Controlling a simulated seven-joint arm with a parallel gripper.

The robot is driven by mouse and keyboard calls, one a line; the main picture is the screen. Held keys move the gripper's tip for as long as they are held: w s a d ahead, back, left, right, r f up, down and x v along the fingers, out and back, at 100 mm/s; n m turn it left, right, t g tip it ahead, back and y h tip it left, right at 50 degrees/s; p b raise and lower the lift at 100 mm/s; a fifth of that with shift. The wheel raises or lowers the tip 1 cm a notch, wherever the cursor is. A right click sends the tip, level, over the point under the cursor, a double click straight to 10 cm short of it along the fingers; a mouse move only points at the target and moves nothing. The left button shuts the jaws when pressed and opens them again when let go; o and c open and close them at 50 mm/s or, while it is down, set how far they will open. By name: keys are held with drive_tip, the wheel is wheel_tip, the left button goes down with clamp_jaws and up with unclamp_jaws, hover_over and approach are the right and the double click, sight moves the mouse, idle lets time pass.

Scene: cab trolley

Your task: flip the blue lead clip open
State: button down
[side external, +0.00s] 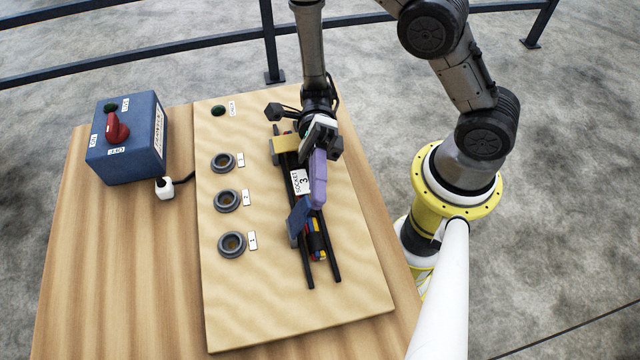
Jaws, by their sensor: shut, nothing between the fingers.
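The blue lead clip (298,220) is a flat blue flap by the left black rail, over the lower part of the rack. It looks tilted, but I cannot tell how far it is open. My gripper (317,203) points down at the rack with its purple fingers shut and empty. The fingertips are just right of the clip's upper edge; I cannot tell whether they touch it. Red, yellow and blue leads (318,242) with a black part lie between the rails below the fingertips. My fingers and wrist hide part of the rack.
The rack's black rails (332,262) lie on a pale wooden board. A yellow block (285,143) and a "SOCKET 3" label (301,182) sit near my fingers. Several grey sockets (226,201) are left. A blue switch box (128,138) with a red knob stands further left. The lower board is clear.

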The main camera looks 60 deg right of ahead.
drive_tip(key=shift+w+a+r+m, duration=0.3)
drive_tip(key=shift+a+r+m, duration=0.05)
drive_tip(key=shift+m, duration=0.35)
drive_tip(key=shift+w+a+r+t, duration=0.2)
drive_tip(key=shift+w+a+t, duration=0.05)
drive_tip(key=shift+w+t, duration=0.05)
